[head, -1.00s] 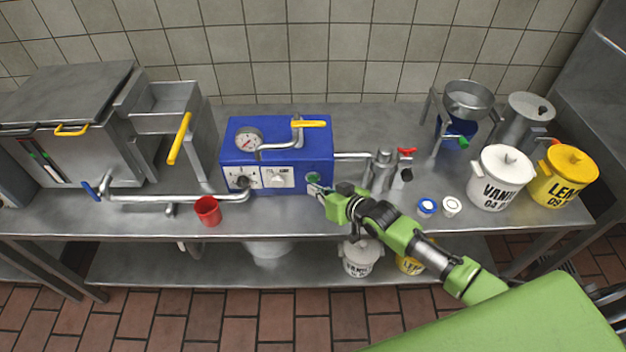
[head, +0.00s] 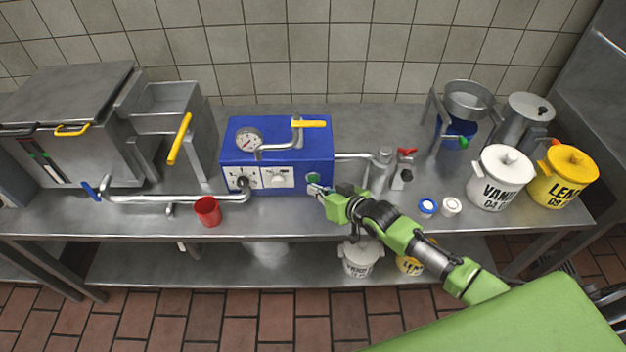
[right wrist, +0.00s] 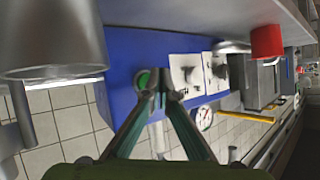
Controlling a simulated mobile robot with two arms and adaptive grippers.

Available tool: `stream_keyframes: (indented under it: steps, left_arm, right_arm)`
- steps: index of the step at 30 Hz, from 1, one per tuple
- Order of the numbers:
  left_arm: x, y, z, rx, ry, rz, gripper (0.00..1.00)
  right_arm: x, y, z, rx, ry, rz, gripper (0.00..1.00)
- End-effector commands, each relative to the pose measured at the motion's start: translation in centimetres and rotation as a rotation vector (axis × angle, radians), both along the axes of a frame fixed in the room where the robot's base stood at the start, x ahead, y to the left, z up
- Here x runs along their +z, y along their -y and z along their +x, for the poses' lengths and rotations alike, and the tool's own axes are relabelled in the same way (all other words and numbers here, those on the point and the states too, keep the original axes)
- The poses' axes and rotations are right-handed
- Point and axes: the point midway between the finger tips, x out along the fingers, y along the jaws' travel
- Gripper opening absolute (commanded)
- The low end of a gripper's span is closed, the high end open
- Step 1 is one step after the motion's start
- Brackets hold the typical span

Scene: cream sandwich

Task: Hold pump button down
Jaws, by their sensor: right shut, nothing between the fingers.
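The blue pump box (head: 235,152) stands on the steel table, with a gauge, dials and a green button (head: 313,178) at the lower right of its front. My right gripper (head: 316,190) is shut with nothing in it, its tips at the button. In the right wrist view the closed fingertips (right wrist: 160,96) lie over the edge of the green button (right wrist: 143,78) and partly cover it. I cannot tell how far the button is pressed in. My left gripper is not in view.
A red cup (head: 207,211) stands left of the box near the table's front edge. A pipe with a red-handled valve (head: 406,152) runs right of the box. White (head: 497,180) and yellow (head: 565,180) pots stand at the right. Two small lidded jars (head: 427,207) sit beside my arm.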

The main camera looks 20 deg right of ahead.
Motion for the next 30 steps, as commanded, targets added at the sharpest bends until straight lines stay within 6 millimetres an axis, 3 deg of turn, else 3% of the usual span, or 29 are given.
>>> stream_keyframes:
  steps: [30]
  left_arm:
    - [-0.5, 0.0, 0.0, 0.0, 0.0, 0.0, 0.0]
  right_arm:
    - [0.0, 0.4, 1.2, 0.0, 0.0, -0.001, 0.0]
